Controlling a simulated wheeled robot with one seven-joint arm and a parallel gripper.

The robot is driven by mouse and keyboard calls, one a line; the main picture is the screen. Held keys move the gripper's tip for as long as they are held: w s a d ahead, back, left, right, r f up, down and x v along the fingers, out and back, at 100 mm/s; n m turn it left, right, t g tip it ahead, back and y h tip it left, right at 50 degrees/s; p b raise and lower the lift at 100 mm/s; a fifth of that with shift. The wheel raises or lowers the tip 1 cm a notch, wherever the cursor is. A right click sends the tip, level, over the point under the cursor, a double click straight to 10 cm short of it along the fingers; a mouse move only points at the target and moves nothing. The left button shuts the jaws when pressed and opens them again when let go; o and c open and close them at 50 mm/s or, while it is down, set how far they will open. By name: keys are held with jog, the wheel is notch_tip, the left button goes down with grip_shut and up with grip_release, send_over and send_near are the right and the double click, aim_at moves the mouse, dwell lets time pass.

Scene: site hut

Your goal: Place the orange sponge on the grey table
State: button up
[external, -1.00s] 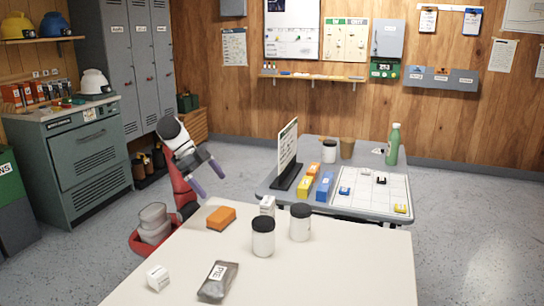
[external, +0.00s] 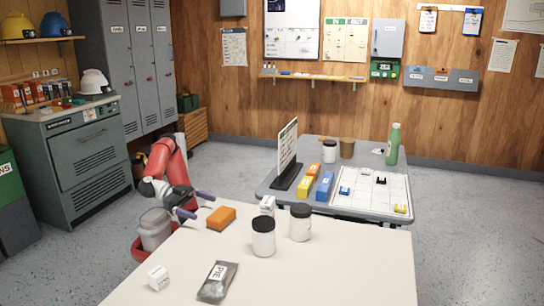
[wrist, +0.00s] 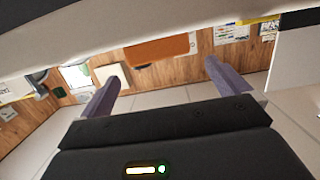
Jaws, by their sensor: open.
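The orange sponge (external: 221,218) lies on the near cream table (external: 330,270), close to its left back edge. My gripper (external: 200,204) is open and empty, just left of the sponge and apart from it, with its fingers pointing toward it. In the wrist view the sponge (wrist: 157,51) shows beyond and between the two open fingers (wrist: 160,85). The grey table (external: 268,186) stands farther back, to the right of my arm.
The grey table holds an upright sign (external: 287,155), coloured boxes (external: 325,186), a white board (external: 375,190), a jar and a green bottle (external: 393,145). The cream table holds two black-lidded jars (external: 263,237), small white boxes and a grey pouch (external: 217,282).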

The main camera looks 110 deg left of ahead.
aim_at(214, 212)
jog(key=w, duration=0.4)
jog(key=w+f, duration=0.1)
jog(key=w, duration=0.1)
jog(key=shift+w+d+p, duration=0.1)
jog(key=shift+d+p, duration=0.05)
jog(key=shift+p, duration=0.15)
jog(key=c, duration=0.8)
jog(key=shift+r, duration=0.1)
notch_tip(214, 212, up, 20)
jog(key=p, duration=0.3)
jog(key=w+d+f+m+g+h+p, duration=0.3)
jog(key=d+f+m+h, duration=0.4)
jog(key=f, duration=0.6)
jog(key=w+d+h, duration=0.1)
jog(key=h, duration=0.1)
jog(key=shift+w+d+h+p, duration=0.15)
jog(key=shift+d+h+p, duration=0.15)
jog(key=shift+d+p, duration=0.1)
jog(key=shift+w+a+f+m+g+h+p, duration=0.2)
jog(key=shift+f+m+g+h+p, duration=0.15)
jog(key=shift+f+m+g, duration=0.2)
